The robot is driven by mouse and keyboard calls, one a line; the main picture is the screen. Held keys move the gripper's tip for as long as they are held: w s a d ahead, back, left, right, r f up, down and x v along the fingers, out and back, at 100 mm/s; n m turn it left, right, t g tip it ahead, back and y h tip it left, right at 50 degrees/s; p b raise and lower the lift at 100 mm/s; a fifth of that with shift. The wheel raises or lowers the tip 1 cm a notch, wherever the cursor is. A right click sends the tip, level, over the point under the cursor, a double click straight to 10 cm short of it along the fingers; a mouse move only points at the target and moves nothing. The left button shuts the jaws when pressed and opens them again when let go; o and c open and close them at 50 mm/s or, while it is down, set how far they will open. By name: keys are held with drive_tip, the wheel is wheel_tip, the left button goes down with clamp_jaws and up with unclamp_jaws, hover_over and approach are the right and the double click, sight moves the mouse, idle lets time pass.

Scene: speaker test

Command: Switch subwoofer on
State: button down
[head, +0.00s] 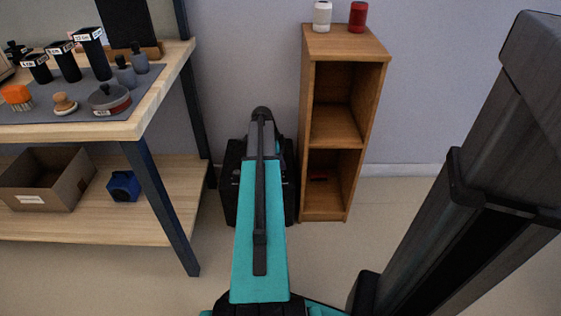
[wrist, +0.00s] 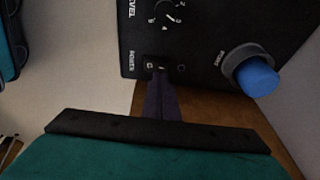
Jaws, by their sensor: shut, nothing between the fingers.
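The subwoofer (head: 230,190) is a black box on the floor between the workbench and the wooden shelf, partly hidden by my teal arm in the head view. In the wrist view its black panel (wrist: 205,40) shows a level dial (wrist: 168,15), a small rocker switch (wrist: 156,65) beside a label that seems to read power, and a blue plug or knob (wrist: 258,77) in a grey ring. My gripper (wrist: 161,75) is shut and empty, its dark fingertips right at the lower edge of the switch. I cannot tell whether they touch it or which way it is set.
The wooden shelf (head: 308,130) stands close right of the subwoofer, with a white container (head: 322,16) and a red one (head: 357,17) on top. The workbench (head: 150,112) stands left; its lower shelf holds a cardboard box (head: 50,190) and a blue object (head: 123,186).

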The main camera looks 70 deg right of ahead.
drive_tip(key=shift+d+f, duration=0.15)
drive_tip(key=shift+f, duration=0.9)
